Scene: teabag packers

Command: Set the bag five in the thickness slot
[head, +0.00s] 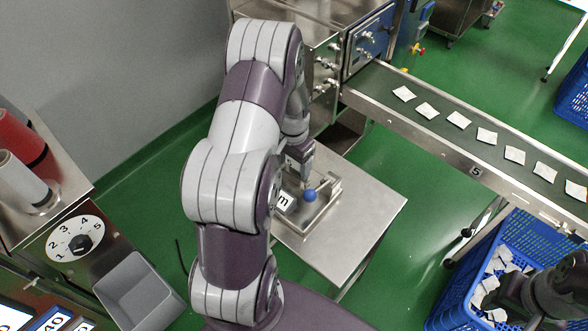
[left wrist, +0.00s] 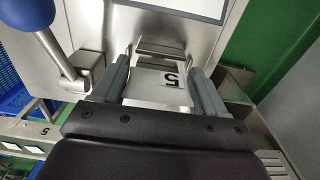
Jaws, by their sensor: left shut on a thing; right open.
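My left gripper (head: 300,172) reaches down over the steel stand's gauge fixture (head: 322,212). In the left wrist view its two grey fingers (left wrist: 160,82) are shut on bag five (left wrist: 150,88), a pale bag marked 5. The bag lies between the fingers, close to the metal plates of the thickness slot (left wrist: 160,48). I cannot tell whether it is inside the slot. In the head view my arm hides the bag. A blue ball knob (head: 310,195) stands beside the gripper. My right gripper (head: 502,294) is open at lower right, over the blue crate.
A conveyor (head: 440,133) marked 5 carries several white bags at upper right. The blue crate (head: 460,280) holds more bags. A grey bin (head: 138,290) and a dial panel (head: 76,240) are at left. The stand's front top (head: 350,240) is clear.

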